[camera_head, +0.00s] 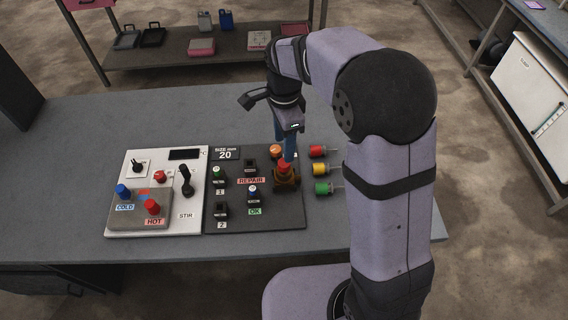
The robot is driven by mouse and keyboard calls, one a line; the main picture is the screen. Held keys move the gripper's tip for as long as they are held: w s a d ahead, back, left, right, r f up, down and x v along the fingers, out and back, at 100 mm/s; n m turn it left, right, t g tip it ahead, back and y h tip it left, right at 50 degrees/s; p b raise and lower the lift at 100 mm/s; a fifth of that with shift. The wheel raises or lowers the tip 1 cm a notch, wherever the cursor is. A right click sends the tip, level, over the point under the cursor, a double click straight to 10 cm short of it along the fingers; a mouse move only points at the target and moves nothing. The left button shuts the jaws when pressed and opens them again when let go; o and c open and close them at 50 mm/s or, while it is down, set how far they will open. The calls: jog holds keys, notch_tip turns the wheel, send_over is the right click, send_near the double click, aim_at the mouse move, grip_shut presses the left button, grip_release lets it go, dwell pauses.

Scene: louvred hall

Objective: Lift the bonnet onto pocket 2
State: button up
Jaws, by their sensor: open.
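A dark panel (262,217) on the bench carries small black fixtures beside labels 1 and 2. The fixture by label 2 (221,209) is black; I cannot tell whether anything sits in it. The one by label 1 (219,176) has a green top. A brown valve-like body (287,180) with a red top stands at the panel's right edge. I cannot tell which part is the bonnet. My gripper (268,112) is open above and behind the valve. A blue upright piece (290,147) shows between gripper and valve, partly hidden; I cannot tell whether they touch.
A white panel (188,221) with a stir lever, blue and red knobs stands left. An orange round part (276,151) sits behind the valve. Red, yellow and green plugs (320,170) line the right, close to my arm. The bench's left and back are clear.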

aim_at(284, 163)
jog(key=m, duration=0.3)
jog(key=shift+f, duration=0.15)
notch_tip(284, 163, down, 9)
jog(key=b, duration=0.7)
jog(key=shift+f, duration=0.15)
jog(key=shift+s+f+b, duration=0.1)
jog(key=shift+f+b, duration=0.1)
jog(key=shift+b, duration=0.1)
